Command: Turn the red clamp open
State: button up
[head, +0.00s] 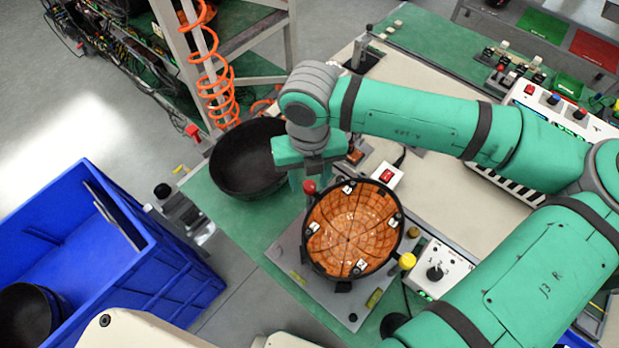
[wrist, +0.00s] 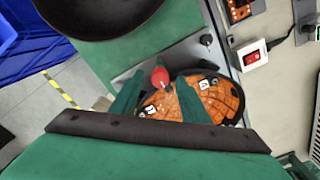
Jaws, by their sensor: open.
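The red clamp (head: 309,187) has a rounded red knob and stands at the upper left edge of the round fixture with the orange segmented board (head: 352,228). In the wrist view the red clamp (wrist: 160,77) shows between the two green fingertips of my gripper (wrist: 157,84). My gripper (head: 305,174) is open and empty, pointing down over the clamp in the head view. A gap shows between each finger and the knob; I cannot tell the height between them. The clamp's lower part is partly hidden by my gripper.
A yellow knob (head: 407,261) stands at the fixture's right edge. A black bowl (head: 246,160) sits left of my gripper. A blue bin (head: 130,265) stands on the floor at left.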

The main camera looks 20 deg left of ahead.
grip_shut()
jog(key=shift+w+n, duration=0.1)
jog(key=shift+n, duration=0.2)
jog(key=c, duration=1.1)
grip_release()
jog(key=n, duration=0.8)
grip_shut()
jog(key=n, duration=0.3)
jog(key=shift+n, duration=2.5)
